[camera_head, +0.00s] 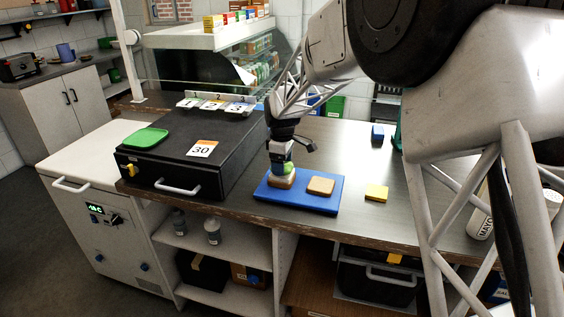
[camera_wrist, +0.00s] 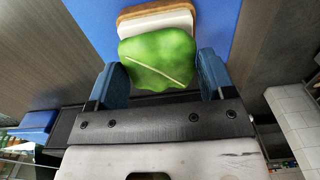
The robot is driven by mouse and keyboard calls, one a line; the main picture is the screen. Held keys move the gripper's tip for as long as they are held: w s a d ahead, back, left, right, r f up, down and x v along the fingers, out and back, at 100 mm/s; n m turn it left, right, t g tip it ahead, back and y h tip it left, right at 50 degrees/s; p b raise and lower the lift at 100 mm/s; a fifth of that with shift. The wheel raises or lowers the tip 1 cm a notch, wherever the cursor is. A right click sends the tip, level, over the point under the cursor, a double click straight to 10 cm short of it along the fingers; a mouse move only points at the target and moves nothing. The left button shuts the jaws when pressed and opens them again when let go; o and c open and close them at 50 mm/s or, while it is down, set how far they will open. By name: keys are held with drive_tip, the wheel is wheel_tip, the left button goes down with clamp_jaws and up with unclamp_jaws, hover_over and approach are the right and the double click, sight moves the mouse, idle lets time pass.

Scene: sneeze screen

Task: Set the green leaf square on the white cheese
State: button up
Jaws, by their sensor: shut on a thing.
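The green leaf (camera_wrist: 158,60) is between the two blue fingertips of my gripper (camera_wrist: 162,72), which is shut on it. In the wrist view, the white cheese (camera_wrist: 156,23) shows just past the leaf's far edge, lying on a tan bread slice (camera_wrist: 152,8). The leaf hides the rest of the cheese. In the head view, my gripper (camera_head: 282,158) is directly over the left bread slice (camera_head: 281,181) on the blue board (camera_head: 297,197), with the leaf (camera_head: 288,168) low at its fingers. I cannot tell whether the leaf touches the cheese.
A second bread slice (camera_head: 320,186) lies on the board's right side. A yellow square (camera_head: 376,192) lies on the counter to the right. A black box (camera_head: 190,165) with a green tray (camera_head: 146,138) stands close on the left. A blue block (camera_head: 377,132) stands farther back.

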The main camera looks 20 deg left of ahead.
drive_tip(key=shift+f, duration=0.65)
idle(0.8)
drive_tip(key=o, duration=0.9)
drive_tip(key=shift+r, duration=0.15)
drive_tip(key=shift+r, duration=3.8)
drive_tip(key=shift+d, duration=0.1)
